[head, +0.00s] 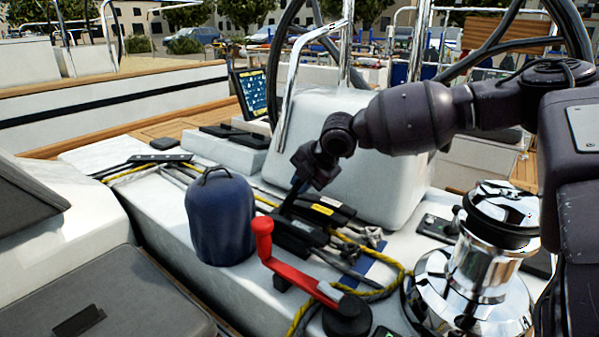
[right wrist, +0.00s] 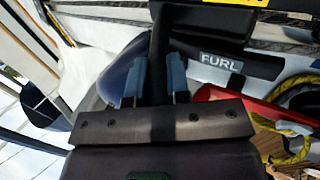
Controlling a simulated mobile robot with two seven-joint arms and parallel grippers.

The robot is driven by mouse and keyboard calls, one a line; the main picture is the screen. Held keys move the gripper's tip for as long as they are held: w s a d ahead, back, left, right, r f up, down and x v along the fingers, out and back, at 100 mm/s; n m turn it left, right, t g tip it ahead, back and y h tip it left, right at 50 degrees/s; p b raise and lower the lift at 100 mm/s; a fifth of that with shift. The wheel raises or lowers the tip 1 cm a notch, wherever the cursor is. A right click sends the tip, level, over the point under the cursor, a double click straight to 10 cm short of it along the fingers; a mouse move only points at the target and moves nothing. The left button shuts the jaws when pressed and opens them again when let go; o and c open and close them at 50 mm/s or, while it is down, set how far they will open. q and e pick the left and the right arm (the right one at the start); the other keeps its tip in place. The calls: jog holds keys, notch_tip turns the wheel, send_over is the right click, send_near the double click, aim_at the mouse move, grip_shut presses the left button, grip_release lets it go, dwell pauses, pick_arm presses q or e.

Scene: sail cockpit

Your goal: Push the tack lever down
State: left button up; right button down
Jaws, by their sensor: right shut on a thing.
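A bank of black rope-clutch levers (head: 298,235) sits on the white cockpit ledge, with ropes running through it. One lever stands raised. My right gripper (head: 297,186) reaches down from the upper right onto its upper part. In the right wrist view the fingers of my right gripper (right wrist: 159,82) are closed on both sides of this black lever (right wrist: 160,40). I cannot read a label on it, so I cannot tell whether it is the tack lever. A neighbouring lever marked FURL (right wrist: 222,62) lies low beside it. My left gripper is out of view.
A dark blue rounded cover (head: 220,220) stands left of the levers. A red winch handle (head: 290,272) lies in front of them. A chrome winch (head: 485,250) stands at right, with yellow-black rope (head: 400,278) near it. The steering pedestal (head: 375,165) rises behind.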

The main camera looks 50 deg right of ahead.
pick_arm(q)
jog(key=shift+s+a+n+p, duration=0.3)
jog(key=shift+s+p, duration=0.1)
jog(key=shift+p, duration=0.35)
pick_arm(e)
jog(key=shift+s+f+t, duration=0.35)
jog(key=shift+s+t, duration=0.2)
jog(key=shift+t, duration=0.05)
jog(key=shift+s+f+t, duration=0.35)
jog(key=shift+s+t, duration=0.2)
jog(key=shift+t, duration=0.05)
jog(key=shift+d, duration=0.1)
jog(key=c, duration=1.1)
grip_release()
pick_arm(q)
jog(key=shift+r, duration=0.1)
